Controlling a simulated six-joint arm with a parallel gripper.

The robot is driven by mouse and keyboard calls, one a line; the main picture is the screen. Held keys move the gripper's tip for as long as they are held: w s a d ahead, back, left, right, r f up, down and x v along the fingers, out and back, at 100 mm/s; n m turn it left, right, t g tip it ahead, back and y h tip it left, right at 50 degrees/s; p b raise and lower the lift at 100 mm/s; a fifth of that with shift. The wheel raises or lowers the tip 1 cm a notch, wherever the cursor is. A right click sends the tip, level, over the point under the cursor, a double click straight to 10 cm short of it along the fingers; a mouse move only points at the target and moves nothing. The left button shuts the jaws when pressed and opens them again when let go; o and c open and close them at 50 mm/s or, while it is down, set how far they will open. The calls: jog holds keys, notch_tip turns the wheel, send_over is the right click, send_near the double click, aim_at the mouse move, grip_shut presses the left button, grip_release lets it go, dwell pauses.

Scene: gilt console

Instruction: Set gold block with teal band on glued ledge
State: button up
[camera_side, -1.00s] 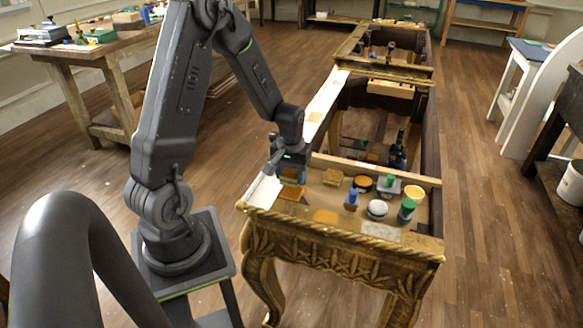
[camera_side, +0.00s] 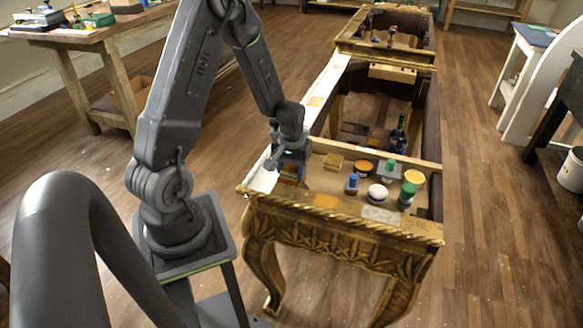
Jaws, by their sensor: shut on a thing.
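My gripper (camera_side: 290,168) is at the near left corner of the gilt console (camera_side: 330,238). It is shut on a small gold block with a teal-blue band (camera_side: 289,177), mostly hidden by the fingers. The block is low over the pale left ledge (camera_side: 262,181), where an orange-brown glue patch showed before. That patch is now almost covered. I cannot tell whether the block touches the ledge.
A small gold block (camera_side: 333,161), a blue-topped bottle (camera_side: 352,184), a white round jar (camera_side: 377,193), a green-capped bottle (camera_side: 407,195) and a yellow-topped tub (camera_side: 414,178) stand to the right. A dark bottle (camera_side: 398,136) stands behind. Other orange patches (camera_side: 326,201) mark the rails.

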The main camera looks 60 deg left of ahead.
jog(key=shift+f, duration=0.2)
dwell(0.4)
jog(key=o, duration=1)
jog(key=shift+r, duration=0.15)
notch_tip(320, 180, up, 14)
jog(key=shift+f, duration=0.2)
jog(key=s+d+r+m+t, duration=0.2)
jog(key=s+d+r+m, duration=0.2)
jog(key=d, duration=0.5)
jog(key=s+d+r+m+t, duration=0.3)
jog(key=s+d+r+m, duration=0.2)
jog(key=s+d+r, duration=0.2)
jog(key=d+r, duration=0.2)
jog(key=d, duration=0.1)
jog(key=shift+r+t, duration=0.2)
jog(key=shift+t, duration=0.1)
